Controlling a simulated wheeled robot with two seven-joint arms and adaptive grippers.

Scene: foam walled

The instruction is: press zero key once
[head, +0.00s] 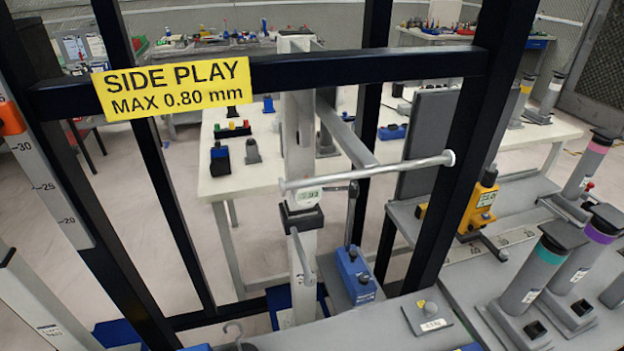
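A white digital gauge with a small lit display (308,197) sits on a pale upright column (299,130), behind a dark frame. A yellow device with its own small display (486,199) stands further right on a grey bench. I cannot make out which part is the zero key. Neither of my grippers is in view.
Dark frame posts (468,140) and a crossbar with a yellow "SIDE PLAY MAX 0.80 mm" sign (172,88) stand in front. A silver bar (370,172) crosses near the gauge. Grey cylinders (534,277) crowd the right bench. A white table (230,181) stands behind.

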